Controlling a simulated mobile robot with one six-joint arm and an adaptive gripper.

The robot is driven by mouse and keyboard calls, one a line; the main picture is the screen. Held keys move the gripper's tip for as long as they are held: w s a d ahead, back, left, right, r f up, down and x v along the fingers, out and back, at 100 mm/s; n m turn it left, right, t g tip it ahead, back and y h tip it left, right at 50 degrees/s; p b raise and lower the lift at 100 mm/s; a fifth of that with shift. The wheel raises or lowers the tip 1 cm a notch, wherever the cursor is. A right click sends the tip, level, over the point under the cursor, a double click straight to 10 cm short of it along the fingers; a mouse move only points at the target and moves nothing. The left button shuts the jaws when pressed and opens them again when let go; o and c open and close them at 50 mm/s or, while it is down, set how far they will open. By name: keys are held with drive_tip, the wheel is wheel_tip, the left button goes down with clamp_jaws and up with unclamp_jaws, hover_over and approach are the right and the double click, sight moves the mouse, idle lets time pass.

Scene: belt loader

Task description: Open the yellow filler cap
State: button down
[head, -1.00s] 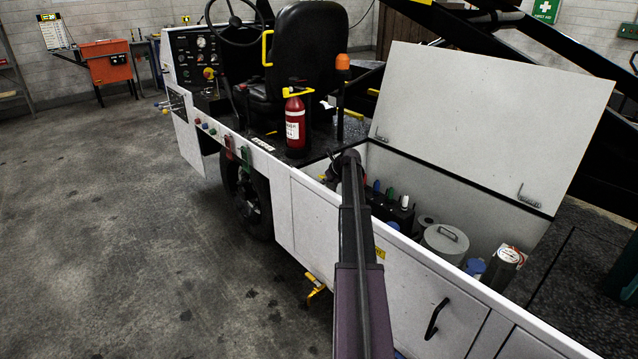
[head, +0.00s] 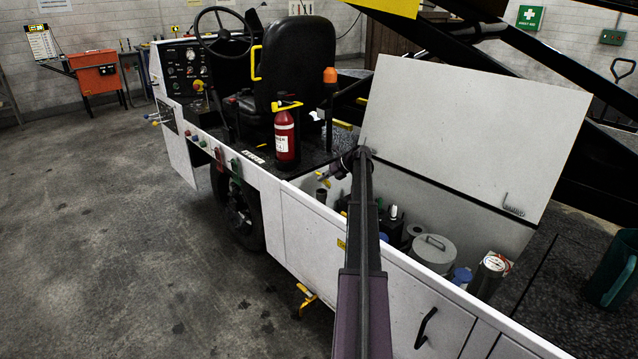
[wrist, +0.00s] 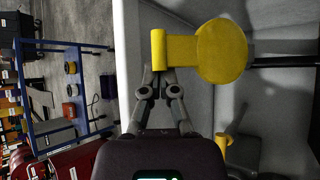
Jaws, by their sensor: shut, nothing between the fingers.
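The yellow filler cap (wrist: 221,50) shows in the wrist view as a round yellow disc, joined at its left to a narrow upright yellow piece (wrist: 158,52). My gripper (wrist: 163,71) has its fingertips close together just below that narrow piece, with nothing between them. I cannot tell whether the tips touch it. In the head view my gripper is at the far end of my arm, over the open compartment's far left end, mostly hidden by the arm. A small yellow bit (head: 321,178) shows beside it there; I cannot tell if it is the cap.
The compartment's white lid (head: 470,125) stands raised. Inside are a grey canister (head: 433,262), a gauge (head: 493,270) and other parts. A red extinguisher (head: 286,138) stands left of my arm's end. The wrist view shows a second yellow part (wrist: 223,139) and a blue rack (wrist: 66,128).

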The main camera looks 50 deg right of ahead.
drive_tip(key=shift+d+r+p, duration=0.25)
drive_tip(key=shift+d+r, duration=0.1)
drive_tip(key=shift+d, duration=0.25)
drive_tip(key=shift+d+r+p, duration=0.25)
drive_tip(key=shift+d+r, duration=0.1)
drive_tip(key=shift+d, duration=0.2)
drive_tip(key=shift+s+d+r, duration=0.1)
drive_tip(key=shift+d+r, duration=0.1)
drive_tip(key=shift+d, duration=0.9)
drive_tip(key=shift+s+d+f, duration=0.1)
drive_tip(key=shift+d+f, duration=0.05)
drive_tip(key=shift+d, duration=0.9)
drive_tip(key=shift+s+d+f, duration=0.1)
drive_tip(key=shift+d+f, duration=0.05)
drive_tip(key=shift+d, duration=0.85)
drive_tip(key=s+d+b, duration=0.1)
drive_tip(key=s+d, duration=0.2)
drive_tip(key=s, duration=0.4)
drive_tip(key=shift+s+f, duration=0.3)
drive_tip(key=shift+f, duration=0.15)
drive_tip(key=shift+r, duration=0.15)
